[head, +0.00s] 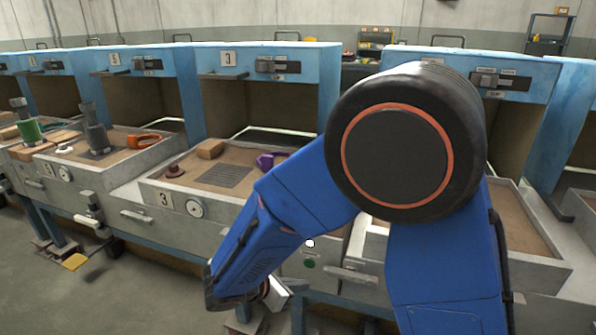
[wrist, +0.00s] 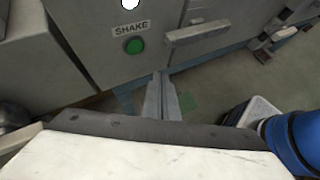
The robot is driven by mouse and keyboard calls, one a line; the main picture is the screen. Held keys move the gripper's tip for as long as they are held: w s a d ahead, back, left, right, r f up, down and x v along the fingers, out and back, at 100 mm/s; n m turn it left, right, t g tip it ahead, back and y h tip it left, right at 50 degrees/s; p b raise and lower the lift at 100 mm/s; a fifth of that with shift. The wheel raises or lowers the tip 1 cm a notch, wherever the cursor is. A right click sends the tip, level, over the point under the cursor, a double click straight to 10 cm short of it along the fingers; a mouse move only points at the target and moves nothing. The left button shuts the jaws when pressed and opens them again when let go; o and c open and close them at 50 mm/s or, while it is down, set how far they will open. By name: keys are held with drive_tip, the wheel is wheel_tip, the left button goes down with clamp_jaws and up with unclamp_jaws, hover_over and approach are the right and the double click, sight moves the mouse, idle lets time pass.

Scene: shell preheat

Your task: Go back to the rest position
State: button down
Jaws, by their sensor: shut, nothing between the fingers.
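My gripper (wrist: 162,98) shows in the wrist view with its fingers together and nothing between them. It points down past the front of the stations, close to a grey panel with a green button (wrist: 134,46) labelled SHAKE. In the head view my blue arm is folded in front of the stations at the right of centre. The same green button also shows in the head view (head: 309,263). The fingertips are mostly hidden behind the arm there.
Station 3 (head: 228,58) is open, its tray holding a brown block (head: 210,149), a dark red knobbed piece (head: 174,171) and a purple item (head: 270,160). The station to the left holds an orange item (head: 144,141) and a grey cylinder (head: 96,137).

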drive_tip(key=s+d+r+m+g+y, duration=0.25)
drive_tip(key=d+r+m, duration=0.3)
drive_tip(key=d, duration=0.35)
drive_tip(key=s+d+r+m+g+y, duration=0.1)
drive_tip(key=s+d+r+m+g, duration=0.2)
drive_tip(key=d+m, duration=0.5)
drive_tip(key=s+d+r+m+t+y, duration=0.3)
drive_tip(key=s+d+r+m+y, duration=0.2)
drive_tip(key=s+d+r+m, duration=0.3)
drive_tip(key=shift+s+d+r+m+t, duration=0.35)
drive_tip(key=shift+s+d+m, duration=1)
drive_tip(key=shift+s+m, duration=1.05)
drive_tip(key=shift+s+n, duration=0.35)
idle(2.8)
